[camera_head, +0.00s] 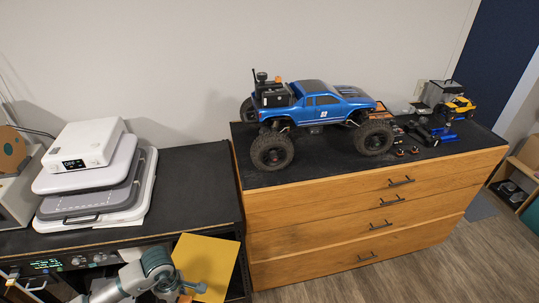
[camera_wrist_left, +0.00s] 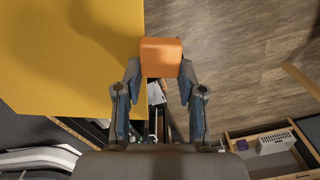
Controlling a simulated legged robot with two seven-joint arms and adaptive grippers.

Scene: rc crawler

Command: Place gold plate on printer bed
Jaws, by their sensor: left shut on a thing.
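The gold plate (camera_head: 215,255) is a flat yellow sheet, tilted in front of the dark counter's front edge in the head view. In the left wrist view the plate (camera_wrist_left: 65,55) fills the upper left. An orange block (camera_wrist_left: 161,57) sits at the plate's edge. My left gripper (camera_wrist_left: 160,78) is shut on this block, which appears to be the plate's grip. In the head view my left gripper (camera_head: 192,288) is at the bottom, partly over the plate. A white stacked machine (camera_head: 92,145) has a grey flat bed (camera_head: 90,200) with a handle; I cannot tell surely that this is the printer bed. My right gripper is out of view.
The black counter (camera_head: 195,185) right of the machine is bare. A blue RC truck (camera_head: 320,100) and small parts stand on a wooden drawer cabinet (camera_head: 340,215). Below the counter is equipment with knobs (camera_head: 75,262). A wooden bin (camera_wrist_left: 270,150) shows at lower right in the wrist view.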

